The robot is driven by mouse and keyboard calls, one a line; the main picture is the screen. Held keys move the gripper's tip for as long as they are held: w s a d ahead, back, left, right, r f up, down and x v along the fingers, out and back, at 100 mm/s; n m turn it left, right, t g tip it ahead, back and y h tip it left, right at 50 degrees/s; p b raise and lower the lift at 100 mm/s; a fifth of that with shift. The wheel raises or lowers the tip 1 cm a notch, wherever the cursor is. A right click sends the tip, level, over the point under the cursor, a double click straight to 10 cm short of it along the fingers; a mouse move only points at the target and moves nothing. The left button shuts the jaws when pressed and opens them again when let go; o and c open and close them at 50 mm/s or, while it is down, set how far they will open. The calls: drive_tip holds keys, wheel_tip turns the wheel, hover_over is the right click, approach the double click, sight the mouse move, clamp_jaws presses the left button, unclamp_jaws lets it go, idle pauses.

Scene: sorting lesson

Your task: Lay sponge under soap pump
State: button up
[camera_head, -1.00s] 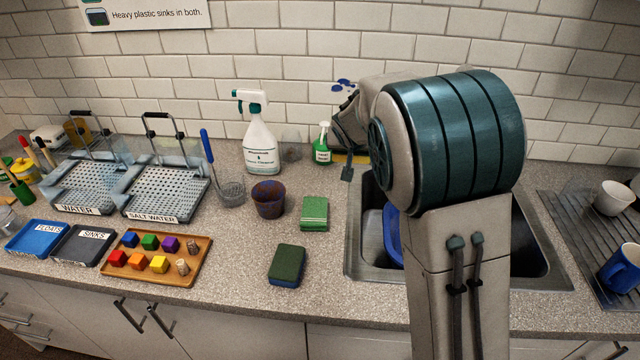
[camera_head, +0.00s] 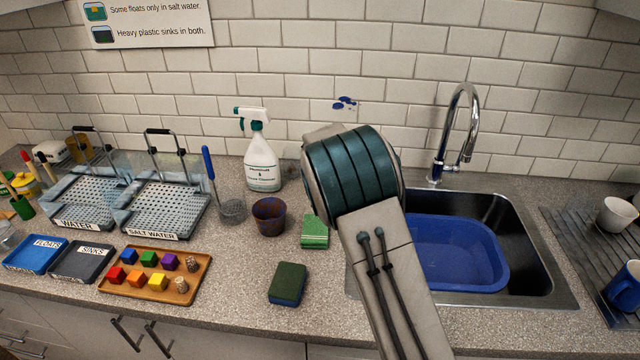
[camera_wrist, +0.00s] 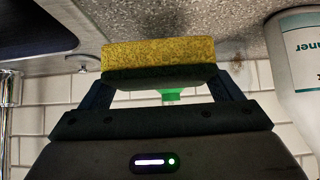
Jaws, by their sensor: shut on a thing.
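My gripper (camera_wrist: 163,78) is shut on a sponge (camera_wrist: 160,54) with a yellow layer and a dark green layer, held across between the two fingers. In the head view my arm hides the gripper and this sponge. A small green part (camera_wrist: 172,95) shows just past the held sponge in the wrist view. It may be the top of the green soap pump, whose body is hidden there. The pump is also hidden behind my arm in the head view. I cannot tell whether the sponge touches the counter.
A white spray bottle (camera_head: 262,160) stands close to my arm's left. Two other sponges, green (camera_head: 314,232) and dark green-blue (camera_head: 288,284), lie on the counter (camera_head: 235,280). A brown cup (camera_head: 269,216) stands left of them. The sink holds a blue basin (camera_head: 455,252); the faucet (camera_head: 466,130) rises behind.

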drive_tip(key=shift+w+a+f, duration=0.55)
drive_tip(key=shift+f+p, duration=0.7)
drive_tip(key=shift+f, duration=1.25)
drive_tip(key=shift+f, duration=0.1)
drive_tip(key=o, duration=0.9)
drive_tip(key=shift+c, duration=0.2)
drive_tip(key=shift+r, duration=0.2)
drive_tip(key=b+v, duration=0.3)
drive_tip(key=v, duration=0.9)
